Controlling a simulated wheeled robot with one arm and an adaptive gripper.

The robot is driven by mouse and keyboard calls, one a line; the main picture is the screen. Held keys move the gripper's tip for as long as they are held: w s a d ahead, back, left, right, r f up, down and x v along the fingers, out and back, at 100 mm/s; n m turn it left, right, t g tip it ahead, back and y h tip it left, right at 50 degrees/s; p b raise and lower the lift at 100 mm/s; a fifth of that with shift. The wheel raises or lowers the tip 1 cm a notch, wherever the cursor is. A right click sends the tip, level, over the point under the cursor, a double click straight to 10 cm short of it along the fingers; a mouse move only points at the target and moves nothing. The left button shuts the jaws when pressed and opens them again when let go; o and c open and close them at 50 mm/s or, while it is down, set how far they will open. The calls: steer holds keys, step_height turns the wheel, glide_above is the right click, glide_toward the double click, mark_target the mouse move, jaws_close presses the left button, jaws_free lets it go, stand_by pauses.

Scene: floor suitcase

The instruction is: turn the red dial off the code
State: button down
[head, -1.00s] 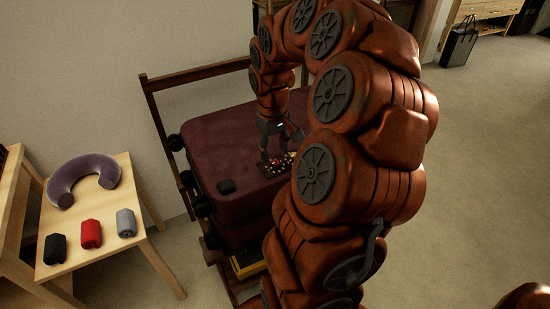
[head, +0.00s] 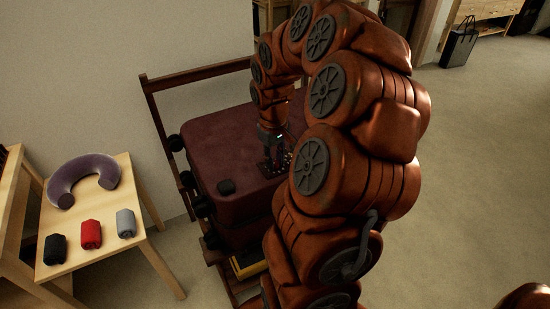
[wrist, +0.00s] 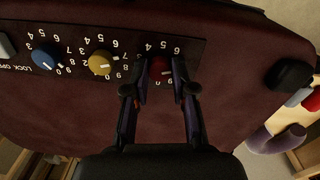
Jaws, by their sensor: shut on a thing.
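The maroon suitcase (head: 225,135) lies flat on a dark wooden rack. A black dial panel (wrist: 20,85) is set in its top, with white numbers around each dial. In the wrist view the red dial (wrist: 160,65) is at the right end of the panel, the yellow dial (wrist: 101,62) is in the middle and the blue dial (wrist: 46,57) is further left. My gripper (wrist: 160,90) is shut on the red dial, one finger on each side of it. The fingers hide part of the red dial's numbers. In the head view my gripper (head: 273,155) hides most of the panel.
A small wooden table (head: 95,240) at left holds a purple neck pillow (head: 68,180) and black, red and grey rolls.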

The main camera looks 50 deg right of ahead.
steer(key=shift+m, duration=0.3)
steer(key=m+b, duration=0.2)
steer(key=shift+f+m, duration=0.15)
steer(key=shift+m, duration=0.15)
steer(key=m+b, duration=0.2)
steer(key=m, duration=0.1)
steer(key=shift+m, duration=0.3)
steer(key=m, duration=0.3)
steer(key=shift+d+b, duration=0.1)
steer(key=shift+b, duration=0.25)
steer(key=shift+r+m, duration=0.2)
steer(key=shift+m, duration=2)
steer(key=c, duration=1)
jaws_free()
steer(key=shift+o, duration=0.2)
